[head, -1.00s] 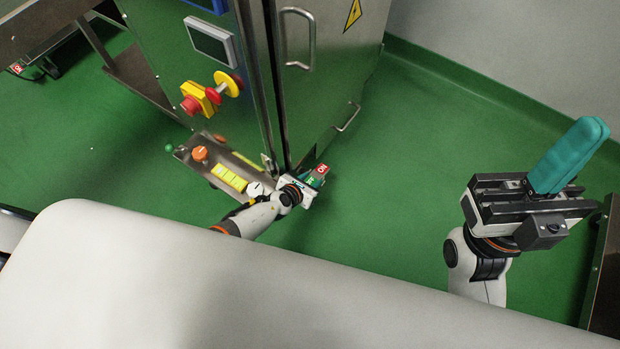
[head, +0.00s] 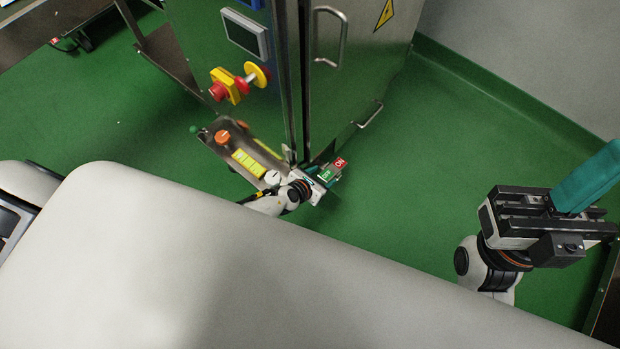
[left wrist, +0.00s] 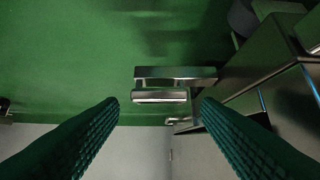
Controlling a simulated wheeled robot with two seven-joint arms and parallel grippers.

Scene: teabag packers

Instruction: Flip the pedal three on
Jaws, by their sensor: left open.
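A small red-and-green labelled piece (head: 333,170), with "ON" on the red part, shows low at the machine's front corner in the head view. It appears to be part of a pedal; its number cannot be read. My left gripper (head: 316,180) is right beside it, partly covering it. In the left wrist view its two teal fingers (left wrist: 155,105) are wide apart and empty. Beyond them, between the tips, is a shiny metal double bar (left wrist: 175,84), perhaps the pedal. Contact cannot be judged. My right gripper (head: 585,185) is at the right, far from the pedal, its teal fingers together and empty.
The steel machine (head: 360,75) stands behind my left gripper, with a red-yellow emergency button (head: 225,88) and a low control panel (head: 247,160). A door handle (head: 370,115) sticks out nearby. Green floor (head: 470,160) is clear to the right, up to the wall.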

